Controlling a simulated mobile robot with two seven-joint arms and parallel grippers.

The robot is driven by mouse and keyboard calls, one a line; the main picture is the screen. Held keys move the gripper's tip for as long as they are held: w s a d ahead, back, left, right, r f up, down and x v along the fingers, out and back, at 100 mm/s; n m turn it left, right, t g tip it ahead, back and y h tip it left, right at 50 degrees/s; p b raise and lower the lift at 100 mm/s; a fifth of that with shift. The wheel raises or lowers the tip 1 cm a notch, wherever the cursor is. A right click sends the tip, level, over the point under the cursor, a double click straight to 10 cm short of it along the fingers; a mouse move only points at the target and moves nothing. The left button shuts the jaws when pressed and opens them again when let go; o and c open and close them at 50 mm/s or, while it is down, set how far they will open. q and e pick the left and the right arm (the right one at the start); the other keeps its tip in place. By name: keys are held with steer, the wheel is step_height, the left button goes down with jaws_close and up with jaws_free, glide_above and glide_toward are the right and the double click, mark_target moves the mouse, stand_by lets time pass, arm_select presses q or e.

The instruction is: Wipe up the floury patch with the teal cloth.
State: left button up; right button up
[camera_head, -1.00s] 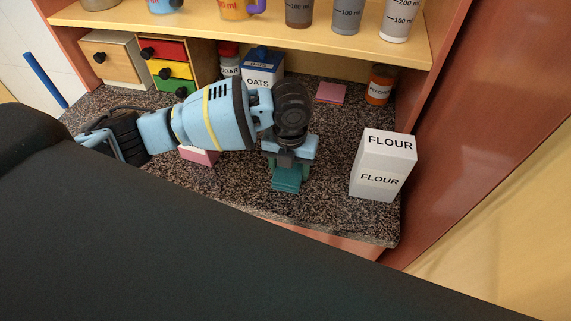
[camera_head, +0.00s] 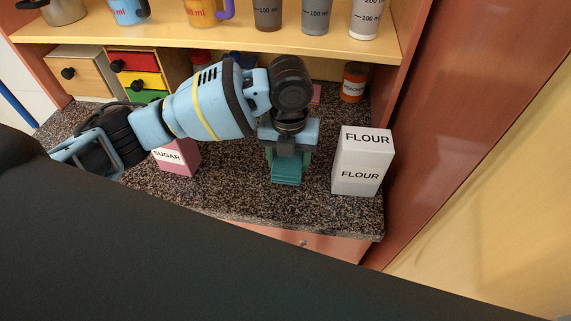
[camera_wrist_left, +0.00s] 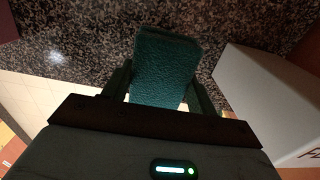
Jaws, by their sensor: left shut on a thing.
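The teal cloth (camera_head: 286,172) is a folded, thick pad held in my left gripper (camera_head: 288,155), which points down at the speckled counter. In the left wrist view the cloth (camera_wrist_left: 165,70) sits between the two fingers of my left gripper (camera_wrist_left: 160,88), which are shut on it. The cloth is low over the counter; I cannot tell whether it touches. I cannot make out the floury patch in either view. A faint pale spot shows on the counter in the left wrist view, perhaps only a reflection. My right gripper is not in view.
A white flour box (camera_head: 362,160) stands close to the right of the cloth. A pink sugar box (camera_head: 178,158) stands to the left, partly behind my arm. An orange jar (camera_head: 353,82) is at the back right. A shelf (camera_head: 210,38) with measuring cups hangs above. Front counter is clear.

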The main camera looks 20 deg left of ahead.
arm_select(q)
steer(key=shift+r, duration=1.25)
